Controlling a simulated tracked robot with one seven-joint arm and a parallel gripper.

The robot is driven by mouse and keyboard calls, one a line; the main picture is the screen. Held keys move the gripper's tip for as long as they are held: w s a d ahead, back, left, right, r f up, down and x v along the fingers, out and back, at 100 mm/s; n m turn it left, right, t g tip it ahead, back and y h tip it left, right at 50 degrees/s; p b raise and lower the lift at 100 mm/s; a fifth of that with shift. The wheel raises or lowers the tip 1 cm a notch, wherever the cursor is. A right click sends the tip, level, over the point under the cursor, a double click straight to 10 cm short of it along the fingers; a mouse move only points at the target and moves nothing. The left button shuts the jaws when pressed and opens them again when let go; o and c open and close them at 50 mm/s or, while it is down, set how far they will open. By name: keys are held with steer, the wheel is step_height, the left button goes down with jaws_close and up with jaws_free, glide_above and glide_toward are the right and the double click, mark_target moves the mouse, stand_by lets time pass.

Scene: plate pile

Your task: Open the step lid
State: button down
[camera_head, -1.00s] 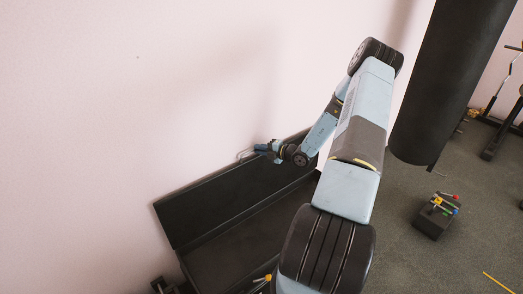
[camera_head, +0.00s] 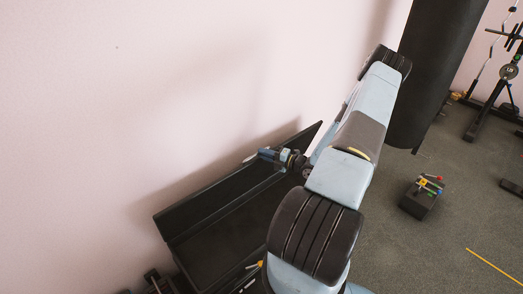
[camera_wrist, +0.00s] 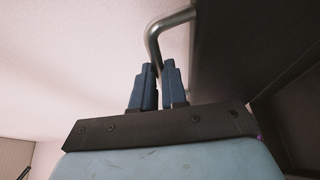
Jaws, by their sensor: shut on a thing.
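The step is a long dark box with a raised black lid (camera_head: 198,205) beside the pale wall in the head view. The lid stands open, tilted back toward the wall, and the dark inside of the box (camera_head: 208,243) shows below it. My gripper (camera_head: 263,154) is at the lid's upper edge. In the wrist view my gripper (camera_wrist: 158,68) has its blue fingers closed around a bent metal handle (camera_wrist: 168,22). The dark lid (camera_wrist: 235,50) fills the right of that view. My arm hides the right part of the box in the head view.
The pale wall (camera_head: 110,110) is close behind the lid. A black punching bag (camera_head: 445,70) hangs at right. A small dark block with coloured parts (camera_head: 420,200) sits on the grey floor (camera_head: 400,250). A gym stand (camera_head: 490,105) is at far right.

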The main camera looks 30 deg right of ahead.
steer(key=shift+f, duration=0.25)
steer(key=c, duration=1.5)
jaws_free()
steer(key=shift+f, duration=0.1)
steer(key=o, duration=0.3)
steer(key=shift+w, duration=0.1)
steer(key=shift+o, duration=0.2)
steer(key=v, duration=1.3)
steer(key=shift+s, duration=0.35)
steer(key=shift+d+r, duration=0.15)
steer(key=shift+r, duration=0.05)
